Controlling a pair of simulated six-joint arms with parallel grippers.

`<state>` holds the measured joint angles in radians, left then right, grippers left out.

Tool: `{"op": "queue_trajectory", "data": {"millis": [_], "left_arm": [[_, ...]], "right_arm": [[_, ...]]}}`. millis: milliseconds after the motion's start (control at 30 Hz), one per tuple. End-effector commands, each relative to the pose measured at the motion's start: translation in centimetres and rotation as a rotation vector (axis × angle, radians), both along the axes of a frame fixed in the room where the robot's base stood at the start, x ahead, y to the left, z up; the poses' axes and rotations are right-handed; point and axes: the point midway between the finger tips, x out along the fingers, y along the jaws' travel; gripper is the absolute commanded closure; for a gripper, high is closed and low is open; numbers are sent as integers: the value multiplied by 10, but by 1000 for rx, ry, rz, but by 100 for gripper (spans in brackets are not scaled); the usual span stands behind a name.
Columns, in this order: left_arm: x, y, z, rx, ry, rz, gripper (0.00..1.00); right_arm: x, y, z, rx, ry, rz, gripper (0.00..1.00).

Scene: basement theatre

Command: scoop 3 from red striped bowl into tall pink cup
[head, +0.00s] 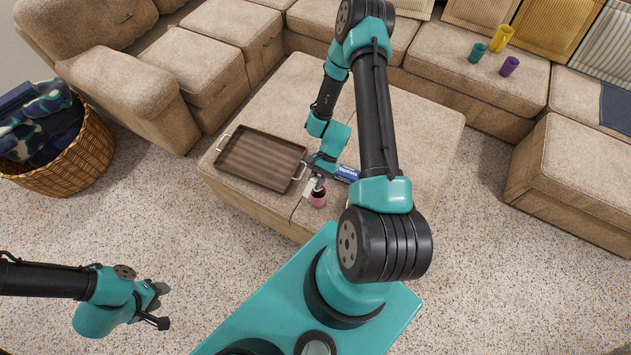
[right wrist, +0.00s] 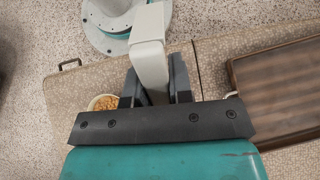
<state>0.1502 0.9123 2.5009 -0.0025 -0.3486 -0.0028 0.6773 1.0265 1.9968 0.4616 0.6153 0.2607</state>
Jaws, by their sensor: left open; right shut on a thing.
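My right gripper (right wrist: 160,85) is shut on the pale grey handle of a scoop (right wrist: 150,55), which points away from the wrist. My left gripper (head: 163,306) is open and empty above the carpet.
A brown wooden tray (head: 260,155) with handles lies left of the cup on the ottoman (head: 285,90). A wicker basket (head: 70,165) stands at left. Several cups (head: 478,52) stand on the far sofa.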

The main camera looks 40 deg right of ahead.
Motion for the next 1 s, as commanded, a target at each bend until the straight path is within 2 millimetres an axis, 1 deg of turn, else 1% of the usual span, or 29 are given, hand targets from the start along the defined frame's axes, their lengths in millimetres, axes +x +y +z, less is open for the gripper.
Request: {"op": "queue_trajectory", "data": {"millis": [267, 467, 1000], "left_arm": [[0, 0, 0, 0, 0, 0, 57], [0, 0, 0, 0, 0, 0, 57], [0, 0, 0, 0, 0, 0, 57]], "right_arm": [[0, 1, 0, -5, 0, 1, 100], [-1, 6, -1, -53, -12, 1, 100], [-7, 32, -10, -342, -77, 2, 100]]}}
